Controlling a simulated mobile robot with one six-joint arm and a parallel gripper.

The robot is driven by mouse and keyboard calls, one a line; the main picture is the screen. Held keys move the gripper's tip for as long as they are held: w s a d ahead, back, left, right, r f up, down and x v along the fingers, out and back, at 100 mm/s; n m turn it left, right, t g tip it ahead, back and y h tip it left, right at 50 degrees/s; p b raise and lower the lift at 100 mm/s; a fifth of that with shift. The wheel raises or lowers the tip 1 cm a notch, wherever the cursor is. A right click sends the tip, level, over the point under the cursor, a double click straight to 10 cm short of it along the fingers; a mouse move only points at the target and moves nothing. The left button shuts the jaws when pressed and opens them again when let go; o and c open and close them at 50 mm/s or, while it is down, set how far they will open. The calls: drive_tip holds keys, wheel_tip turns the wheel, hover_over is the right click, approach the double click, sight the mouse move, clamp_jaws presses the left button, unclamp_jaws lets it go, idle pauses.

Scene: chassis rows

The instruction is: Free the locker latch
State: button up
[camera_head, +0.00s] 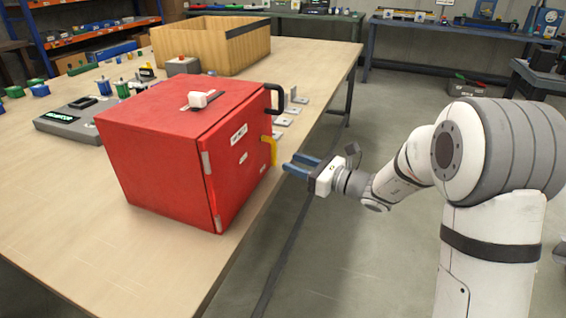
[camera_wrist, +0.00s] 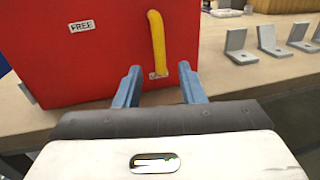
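The red locker (camera_head: 165,150) stands on the wooden table, its door side facing my arm. My gripper (camera_head: 297,165) has blue fingers spread apart. In the wrist view the gripper (camera_wrist: 158,85) is open and empty, with the latch seen between and beyond the fingertips. I see no contact with the latch.
Several grey metal brackets (camera_wrist: 268,42) stand on the table right of the locker. A wooden crate (camera_head: 200,48) and a grey box (camera_head: 183,66) are behind it. A grey device (camera_head: 80,118) lies to the left.

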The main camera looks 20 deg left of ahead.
drive_tip(key=x, duration=0.5)
drive_tip(key=shift+b, duration=0.3)
clamp_jaws()
